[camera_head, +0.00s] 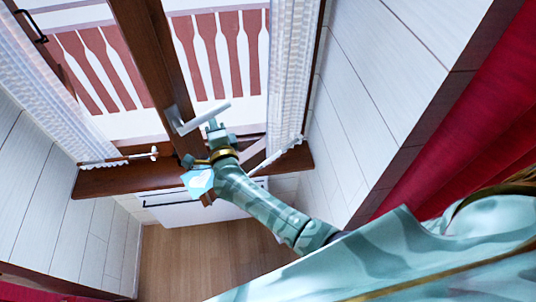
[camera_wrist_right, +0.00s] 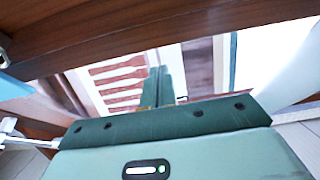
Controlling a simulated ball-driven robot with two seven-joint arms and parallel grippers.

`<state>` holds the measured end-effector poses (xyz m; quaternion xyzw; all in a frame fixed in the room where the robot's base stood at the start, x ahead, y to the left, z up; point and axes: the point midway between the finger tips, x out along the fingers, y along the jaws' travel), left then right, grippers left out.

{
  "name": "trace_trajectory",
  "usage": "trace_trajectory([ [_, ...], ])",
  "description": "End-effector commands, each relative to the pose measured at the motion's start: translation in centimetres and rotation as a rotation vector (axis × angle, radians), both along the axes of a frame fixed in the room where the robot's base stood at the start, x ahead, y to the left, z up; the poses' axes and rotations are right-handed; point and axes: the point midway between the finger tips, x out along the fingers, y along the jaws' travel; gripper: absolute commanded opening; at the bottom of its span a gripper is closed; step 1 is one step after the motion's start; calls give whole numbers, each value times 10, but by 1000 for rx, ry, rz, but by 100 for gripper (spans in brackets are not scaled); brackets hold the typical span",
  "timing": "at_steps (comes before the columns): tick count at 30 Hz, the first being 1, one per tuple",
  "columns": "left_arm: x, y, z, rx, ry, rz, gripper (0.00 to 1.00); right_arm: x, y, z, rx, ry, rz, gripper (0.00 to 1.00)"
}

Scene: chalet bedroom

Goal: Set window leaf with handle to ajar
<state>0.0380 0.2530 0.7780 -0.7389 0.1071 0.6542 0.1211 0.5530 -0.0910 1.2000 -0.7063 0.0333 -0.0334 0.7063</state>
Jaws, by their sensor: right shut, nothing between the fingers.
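The window has brown wooden framing with a thick middle post (camera_head: 150,45). A silver lever handle (camera_head: 203,118) is mounted on this wood, its lever pointing right and slightly up in the head view. My right gripper (camera_head: 213,126) is just below the lever, close to it; I cannot tell whether they touch. In the right wrist view its fingers (camera_wrist_right: 157,88) are together with nothing between them. Brown wood (camera_wrist_right: 150,32) crosses the top of that view. I cannot tell how far the leaf stands from its frame. My left gripper is not in view.
White sheer curtains hang at the left (camera_head: 65,85) and right (camera_head: 290,70) of the window. A brown sill (camera_head: 110,182) runs below it, above a white panel (camera_head: 165,210). A red curtain (camera_head: 450,130) hangs at the right. Wooden floor (camera_head: 200,255) is bare below.

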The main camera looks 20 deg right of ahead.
Motion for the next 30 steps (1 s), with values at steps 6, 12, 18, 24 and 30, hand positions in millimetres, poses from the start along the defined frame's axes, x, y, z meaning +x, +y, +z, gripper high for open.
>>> trace_trajectory([
  [6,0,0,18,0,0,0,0,-33,3,3,-1,4,1,0],
  [12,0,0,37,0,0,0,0,-89,8,3,0,5,1,0],
  [18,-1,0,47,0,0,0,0,-135,13,1,0,4,1,0],
  [24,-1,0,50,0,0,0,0,-158,15,0,-1,2,0,0],
  [30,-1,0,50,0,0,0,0,-161,20,-1,-24,4,22,0],
])
